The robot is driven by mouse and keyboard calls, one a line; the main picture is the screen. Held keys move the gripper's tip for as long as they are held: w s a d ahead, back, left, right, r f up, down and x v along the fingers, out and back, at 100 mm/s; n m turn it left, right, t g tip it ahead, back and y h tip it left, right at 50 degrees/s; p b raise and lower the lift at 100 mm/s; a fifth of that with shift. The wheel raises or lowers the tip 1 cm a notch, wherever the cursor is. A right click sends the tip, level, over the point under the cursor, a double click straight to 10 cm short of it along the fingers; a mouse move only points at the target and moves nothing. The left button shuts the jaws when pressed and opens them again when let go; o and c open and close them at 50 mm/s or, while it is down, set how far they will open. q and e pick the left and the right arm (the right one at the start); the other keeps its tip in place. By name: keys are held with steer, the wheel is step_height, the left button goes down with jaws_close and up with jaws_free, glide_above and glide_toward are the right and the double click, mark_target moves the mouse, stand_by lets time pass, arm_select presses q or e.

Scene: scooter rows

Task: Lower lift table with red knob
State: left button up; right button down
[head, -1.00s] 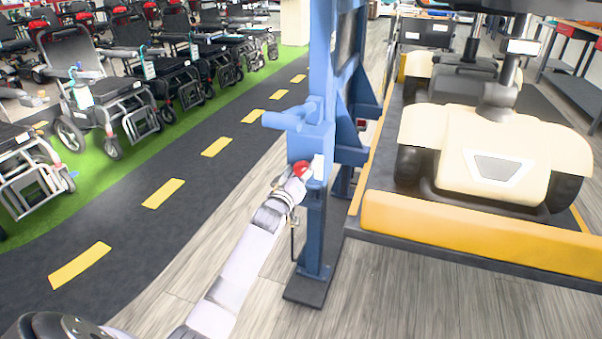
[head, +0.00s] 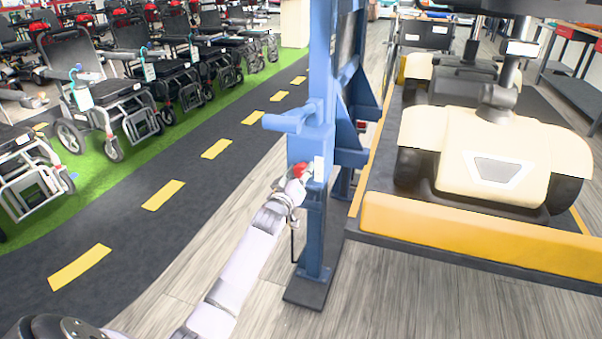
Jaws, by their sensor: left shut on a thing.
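The red knob (head: 299,170) sits on the front of the blue post (head: 318,60) of the lift, below a blue handle (head: 292,121). My left gripper (head: 300,178) is at the knob and shut on it; its fingers are small and partly hidden in this view. The lift table (head: 480,238) has a yellow front edge and stands low over the floor at the right. A cream scooter (head: 490,150) stands on it. My right gripper is not in view.
Several wheelchairs (head: 105,100) stand on a green strip at the left. A dark lane (head: 130,215) with yellow dashes runs beside them. The post's dark foot (head: 308,290) rests on the wood floor. The floor in front of the lift table is clear.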

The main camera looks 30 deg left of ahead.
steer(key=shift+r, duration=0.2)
arm_select(q)
steer(key=shift+r+m+p, duration=0.15)
steer(key=shift+m+p, duration=0.65)
steer(key=shift+m, duration=0.1)
steer(key=m+p, duration=0.3)
steer(key=m, duration=0.4)
steer(key=shift+m, duration=0.6)
steer(key=m, duration=0.3)
steer(key=shift+m, duration=1.4)
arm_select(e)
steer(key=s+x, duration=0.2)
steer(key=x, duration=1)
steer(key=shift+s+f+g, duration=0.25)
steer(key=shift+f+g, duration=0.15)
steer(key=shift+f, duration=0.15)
arm_select(q)
steer(key=shift+d+m, duration=0.1)
steer(key=shift+m, duration=0.2)
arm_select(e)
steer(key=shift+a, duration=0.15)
